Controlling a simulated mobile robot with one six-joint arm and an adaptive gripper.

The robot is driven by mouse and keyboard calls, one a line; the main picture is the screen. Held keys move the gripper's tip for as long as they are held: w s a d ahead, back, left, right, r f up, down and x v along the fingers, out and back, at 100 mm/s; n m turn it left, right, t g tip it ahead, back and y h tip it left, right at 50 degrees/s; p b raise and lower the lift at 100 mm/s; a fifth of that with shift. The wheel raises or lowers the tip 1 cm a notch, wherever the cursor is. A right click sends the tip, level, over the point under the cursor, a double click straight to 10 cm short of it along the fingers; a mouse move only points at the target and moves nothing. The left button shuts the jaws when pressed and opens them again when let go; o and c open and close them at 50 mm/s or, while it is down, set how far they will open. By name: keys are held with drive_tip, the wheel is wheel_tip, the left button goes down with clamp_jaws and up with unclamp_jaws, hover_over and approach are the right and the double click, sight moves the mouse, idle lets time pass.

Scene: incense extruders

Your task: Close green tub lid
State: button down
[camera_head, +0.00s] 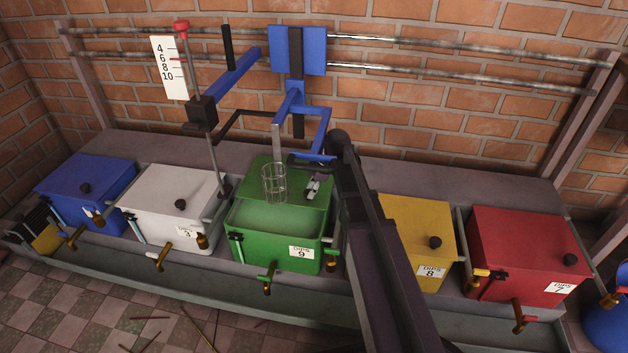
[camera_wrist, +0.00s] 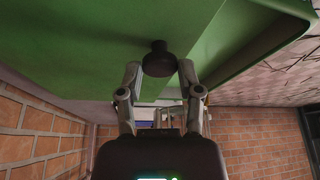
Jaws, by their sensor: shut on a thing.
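The green tub (camera_head: 275,245), labelled 9, stands in the middle of the row. Its lid (camera_head: 300,174) is slid or tilted back, so the front of the tub shows open. In the wrist view the green lid (camera_wrist: 60,55) fills the upper left, with a dark round knob (camera_wrist: 158,60). My gripper (camera_wrist: 158,70) has its two fingers on either side of this knob and is shut on it. In the head view my gripper (camera_head: 312,186) is at the lid, with my arm coming from the right; the knob is hidden there.
White (camera_head: 172,200), blue (camera_head: 88,186), yellow (camera_head: 415,225) and red (camera_head: 525,250) tubs stand in the row, lids on. Metal rails (camera_head: 420,73) run along the brick wall.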

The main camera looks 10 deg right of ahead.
sight(304, 206)
drive_tip(key=s, duration=0.1)
drive_tip(key=s+a, duration=0.1)
drive_tip(key=s, duration=0.1)
drive_tip(key=shift+s+a, duration=0.15)
drive_tip(key=shift+a, duration=0.1)
drive_tip(key=shift+c, duration=1.3)
unclamp_jaws()
drive_tip(key=shift+d, duration=0.1)
